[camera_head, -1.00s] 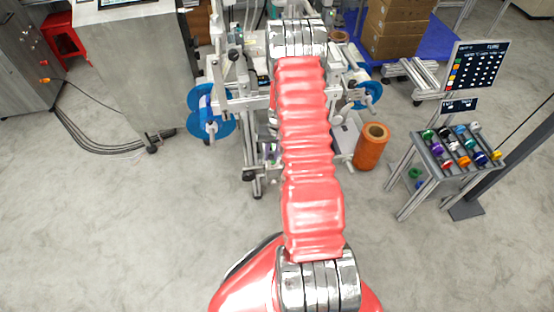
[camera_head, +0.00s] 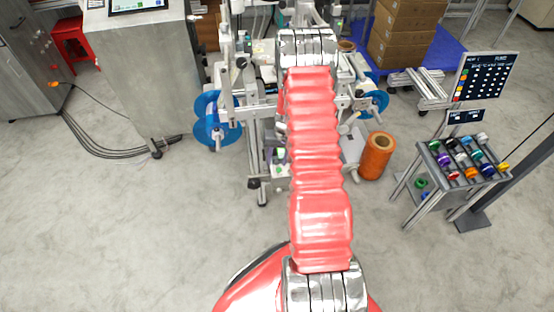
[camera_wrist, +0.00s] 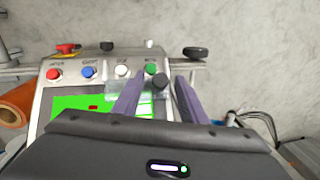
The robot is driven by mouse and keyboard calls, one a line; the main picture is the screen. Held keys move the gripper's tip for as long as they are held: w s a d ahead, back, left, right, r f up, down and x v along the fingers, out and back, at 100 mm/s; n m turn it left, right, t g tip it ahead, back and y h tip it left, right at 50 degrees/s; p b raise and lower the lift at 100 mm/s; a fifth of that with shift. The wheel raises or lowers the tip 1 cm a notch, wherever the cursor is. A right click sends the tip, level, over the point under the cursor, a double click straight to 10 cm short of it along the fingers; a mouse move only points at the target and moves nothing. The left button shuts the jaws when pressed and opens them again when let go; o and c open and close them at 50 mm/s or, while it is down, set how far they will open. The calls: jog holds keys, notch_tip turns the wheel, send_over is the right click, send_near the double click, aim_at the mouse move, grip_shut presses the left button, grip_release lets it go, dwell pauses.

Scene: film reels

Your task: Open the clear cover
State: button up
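In the wrist view, a control panel (camera_wrist: 72,88) carries a row of red, blue, white and green buttons. A clear, see-through cover (camera_wrist: 118,90) shows below the white button, partly behind my left finger; its full outline is hard to make out. My gripper (camera_wrist: 160,80) is open over the right part of the panel. Its two dark fingers stand apart, with a black round knob (camera_wrist: 160,81) showing between their tips. Whether a finger touches the cover cannot be told. In the head view my arm hides the gripper and the cover.
A green screen (camera_wrist: 75,104) lies on the panel to the left. In the head view, an orange roll (camera_head: 377,157) and a rack of coloured reels (camera_head: 436,158) stand right of the machine. The front floor is clear.

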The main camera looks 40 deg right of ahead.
notch_tip(320, 180, up, 14)
jog(key=s+d, duration=0.1)
jog(key=shift+d+f, duration=0.25)
jog(key=shift+d, duration=0.05)
dwell(0.4)
jog(key=shift+s+a, duration=0.1)
jog(key=shift+s, duration=0.05)
dwell(0.4)
jog(key=s+a+r+n+t, duration=0.1)
jog(key=s+a+r+n, duration=0.1)
jog(key=s+a+r, duration=0.4)
jog(key=s+a+r+n+t, duration=0.2)
jog(key=s+a+r, duration=0.4)
jog(key=a+r, duration=0.9)
jog(key=s+a+r+n+t+h, duration=0.1)
jog(key=s+a+r+n, duration=0.2)
jog(key=s+a+r, duration=0.4)
jog(key=a+r, duration=0.3)
jog(key=shift+a+r+n+t, duration=0.2)
jog(key=shift+r+n+t, duration=0.1)
jog(key=shift+r, duration=0.1)
